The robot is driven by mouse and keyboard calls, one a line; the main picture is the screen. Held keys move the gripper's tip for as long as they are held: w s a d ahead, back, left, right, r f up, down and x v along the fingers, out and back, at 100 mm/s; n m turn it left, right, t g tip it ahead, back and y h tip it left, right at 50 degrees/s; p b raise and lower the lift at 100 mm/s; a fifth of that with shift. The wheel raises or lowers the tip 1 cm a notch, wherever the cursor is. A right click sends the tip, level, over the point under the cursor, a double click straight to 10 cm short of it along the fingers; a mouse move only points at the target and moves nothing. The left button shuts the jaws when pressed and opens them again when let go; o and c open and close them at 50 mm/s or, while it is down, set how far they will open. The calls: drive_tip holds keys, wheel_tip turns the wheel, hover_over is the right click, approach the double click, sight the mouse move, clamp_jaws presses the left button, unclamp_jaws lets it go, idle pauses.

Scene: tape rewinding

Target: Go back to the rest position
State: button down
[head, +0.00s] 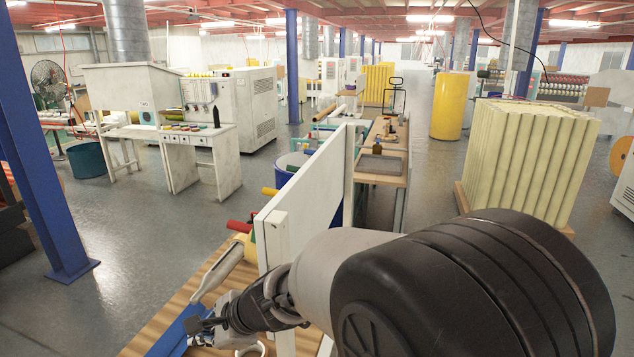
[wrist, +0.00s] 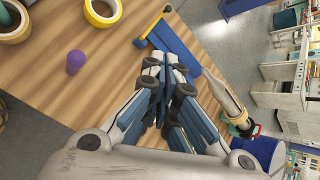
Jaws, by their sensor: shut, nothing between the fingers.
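My gripper (wrist: 168,70) is shut with nothing between its fingers, in the lower middle of the wrist view. It hangs over a wooden table (wrist: 95,95). In the head view my gripper (head: 195,328) is at the lower left, low over the wooden table (head: 160,325), partly hidden by my own arm. A blue tool-like holder (wrist: 180,45) lies on the table just beyond the fingertips.
A white upright panel (head: 305,195) stands close beside my arm. A blue drum (wrist: 262,152) is off the table edge. Open floor (head: 110,235) lies left.

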drive_tip(key=s+d+r+n+h, duration=0.1)
drive_tip(key=s+d+r+n, duration=0.35)
drive_tip(key=d, duration=0.35)
drive_tip(key=s+d+r+n+h, duration=0.1)
drive_tip(key=s+d+r+n, duration=0.3)
drive_tip(key=d, duration=0.4)
drive_tip(key=s+d+f+n+h, duration=0.1)
drive_tip(key=s+d+n+h, duration=0.2)
drive_tip(key=s+d, duration=0.3)
drive_tip(key=s+d+f+n+t+h+b, duration=0.1)
drive_tip(key=s+d+n+h, duration=0.2)
drive_tip(key=s+d, duration=0.4)
drive_tip(key=d, duration=0.6)
drive_tip(key=shift+s+d+f+b, duration=0.2)
drive_tip(key=shift+s+d+b, duration=0.05)
drive_tip(key=shift+s+b, duration=0.05)
